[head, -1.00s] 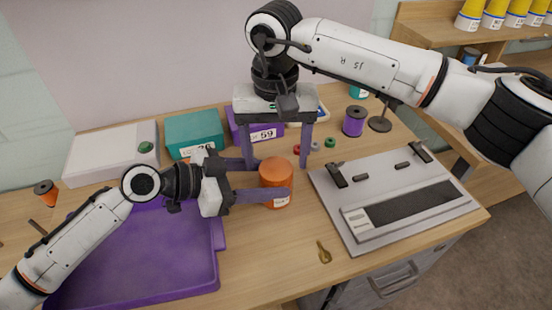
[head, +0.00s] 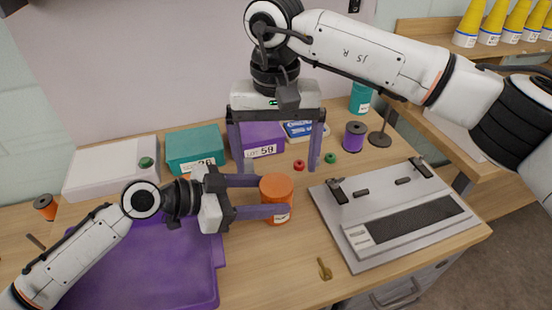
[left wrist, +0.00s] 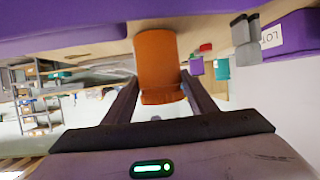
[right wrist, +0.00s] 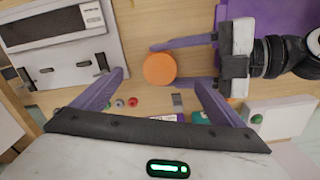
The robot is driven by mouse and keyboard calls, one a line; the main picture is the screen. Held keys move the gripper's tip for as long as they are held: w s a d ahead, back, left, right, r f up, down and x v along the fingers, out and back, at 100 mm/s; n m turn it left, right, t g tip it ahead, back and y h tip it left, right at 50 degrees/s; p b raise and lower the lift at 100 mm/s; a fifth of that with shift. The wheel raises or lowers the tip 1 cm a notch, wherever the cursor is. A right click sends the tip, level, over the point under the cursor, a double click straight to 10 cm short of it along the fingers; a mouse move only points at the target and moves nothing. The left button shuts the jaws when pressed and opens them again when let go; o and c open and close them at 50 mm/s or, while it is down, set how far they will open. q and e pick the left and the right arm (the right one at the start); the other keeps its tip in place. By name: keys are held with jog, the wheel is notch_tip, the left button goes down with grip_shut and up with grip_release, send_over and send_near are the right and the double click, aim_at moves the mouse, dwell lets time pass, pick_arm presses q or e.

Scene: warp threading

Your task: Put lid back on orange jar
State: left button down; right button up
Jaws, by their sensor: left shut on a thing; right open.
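The orange jar (head: 277,204) with a white label stands upright on the wooden table, right of the purple tray. Its round top (right wrist: 160,69) is plain orange in the right wrist view; I cannot tell whether that is the lid. My left gripper (head: 273,196) is shut on the jar from the left, a finger on each side; the jar also shows between the fingers in the left wrist view (left wrist: 158,65). My right gripper (head: 274,168) is open and empty, pointing down behind the jar. A small orange thing (head: 186,177) is mostly hidden behind my left gripper.
The purple tray (head: 150,285) lies at front left and a grey loom-like device (head: 350,262) at right. Teal (head: 195,146) and purple (head: 262,135) boxes, a purple spool (head: 354,136) and small red (head: 299,165) and green rings stand behind. A brass piece (head: 324,268) lies near the front edge.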

pick_arm(q)
jog(key=shift+r, duration=0.1)
pick_arm(e)
notch_tip(320, 180, up, 11)
jog(key=shift+r, duration=0.15)
pick_arm(q)
jog(key=c, duration=0.7)
grip_release()
jog(key=shift+o, duration=0.2)
jog(key=b+v, duration=0.1)
jog(key=v, duration=0.9)
jog(key=shift+b, duration=0.4)
pick_arm(e)
jog(key=shift+f, duration=0.9)
pick_arm(q)
jog(key=shift+s+a, duration=0.1)
jog(key=shift+s, duration=0.05)
